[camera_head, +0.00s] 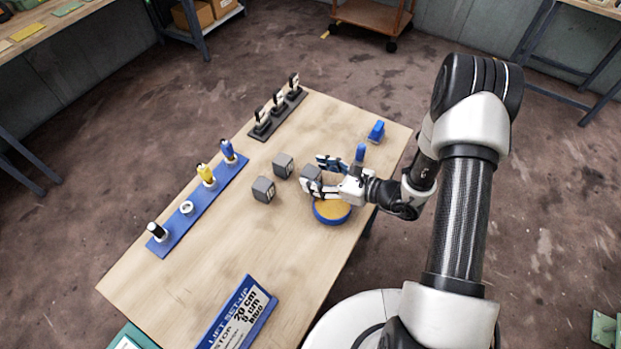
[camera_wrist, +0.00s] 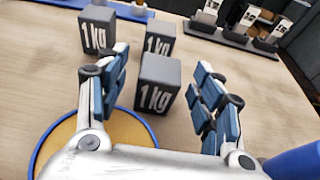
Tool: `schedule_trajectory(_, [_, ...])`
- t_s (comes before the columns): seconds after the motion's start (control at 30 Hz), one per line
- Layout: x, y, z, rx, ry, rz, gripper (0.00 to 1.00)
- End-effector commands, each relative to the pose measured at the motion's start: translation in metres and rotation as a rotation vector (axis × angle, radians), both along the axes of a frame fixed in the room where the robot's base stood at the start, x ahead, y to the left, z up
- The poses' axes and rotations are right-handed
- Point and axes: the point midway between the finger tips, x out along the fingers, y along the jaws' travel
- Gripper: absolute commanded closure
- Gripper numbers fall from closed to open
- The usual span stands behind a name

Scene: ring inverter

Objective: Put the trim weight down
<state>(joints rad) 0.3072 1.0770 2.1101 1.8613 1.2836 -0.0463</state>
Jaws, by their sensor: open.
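Three dark grey cubes marked "1 kg" stand on the wooden table. The nearest weight (camera_wrist: 158,84) is between my gripper's (camera_wrist: 160,68) spread fingers, with a gap at each side. It sits upright on the table in the wrist view. In the head view this weight (camera_head: 310,174) is partly covered by my gripper (camera_head: 316,174), which is open and low over the table. A second weight (camera_head: 283,166) and a third weight (camera_head: 264,190) stand to its left. I cannot tell from markings which cube is the trim weight.
A round blue-rimmed pad (camera_head: 332,219) lies under my gripper's near side. A blue post (camera_head: 361,152) stands close to my wrist. A blue rack (camera_head: 178,222) with coloured pieces, a black rack (camera_head: 276,118) and a sign (camera_head: 240,310) are also on the table.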

Motion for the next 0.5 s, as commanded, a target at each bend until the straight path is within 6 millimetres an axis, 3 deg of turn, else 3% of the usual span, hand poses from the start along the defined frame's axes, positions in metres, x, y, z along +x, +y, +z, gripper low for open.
schedule_trajectory(0.33, [0.0056,0.0083,-0.0029,0.0,0.001,-0.001,0.39])
schedule_trajectory(0.5, [0.0055,0.0082,-0.0029,0.0,0.001,-0.001,0.51])
